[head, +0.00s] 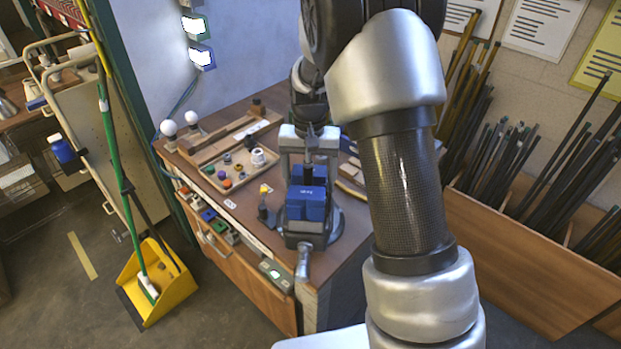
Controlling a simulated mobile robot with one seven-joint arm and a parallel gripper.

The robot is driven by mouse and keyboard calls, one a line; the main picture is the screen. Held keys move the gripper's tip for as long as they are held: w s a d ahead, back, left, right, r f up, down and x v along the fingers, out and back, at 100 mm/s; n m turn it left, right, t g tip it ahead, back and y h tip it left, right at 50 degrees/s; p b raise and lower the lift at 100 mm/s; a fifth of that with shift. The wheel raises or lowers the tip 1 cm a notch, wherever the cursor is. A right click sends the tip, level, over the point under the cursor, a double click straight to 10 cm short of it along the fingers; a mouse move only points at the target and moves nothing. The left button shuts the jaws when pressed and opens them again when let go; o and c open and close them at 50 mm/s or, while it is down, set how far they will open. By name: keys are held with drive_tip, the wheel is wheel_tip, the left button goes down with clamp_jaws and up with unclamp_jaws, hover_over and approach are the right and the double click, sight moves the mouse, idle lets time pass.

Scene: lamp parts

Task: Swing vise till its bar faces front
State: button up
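The vise (306,203) is a blue-and-grey block on a round grey base at the near right corner of the wooden bench. A short metal bar (302,264) sticks out from its near side, toward the bottom of the picture and over the bench edge. My gripper (310,172) is over the vise from behind, with two grey fingers spread wide, one on each side of its upper part. Whether the fingers touch the vise cannot be told. My wrist is partly hidden behind my arm, which also covers the area right of the vise.
Two white bulbs (168,128) stand at the bench's left edge. A yellow dustpan (158,283) is on the floor. Rods fill a wooden bin (530,265) at right.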

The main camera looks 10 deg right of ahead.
drive_tip(key=shift+w+a+r+m+p, duration=0.1)
drive_tip(key=shift+a+m+p, duration=0.1)
drive_tip(key=shift+m, duration=0.7)
drive_tip(key=shift+w+a+m+p, duration=0.1)
drive_tip(key=shift+m+p, duration=0.1)
drive_tip(key=shift+m, duration=0.7)
drive_tip(key=shift+w+m+p, duration=0.1)
drive_tip(key=shift+m+p, duration=0.3)
drive_tip(key=shift+m, duration=1.1)
drive_tip(key=shift+w+a+m, duration=0.1)
drive_tip(key=shift+m, duration=0.5)
drive_tip(key=o, duration=1.5)
wheel_tip(320, 180, up, 17)
drive_tip(key=p, duration=0.1)
drive_tip(key=shift+r, duration=0.2)
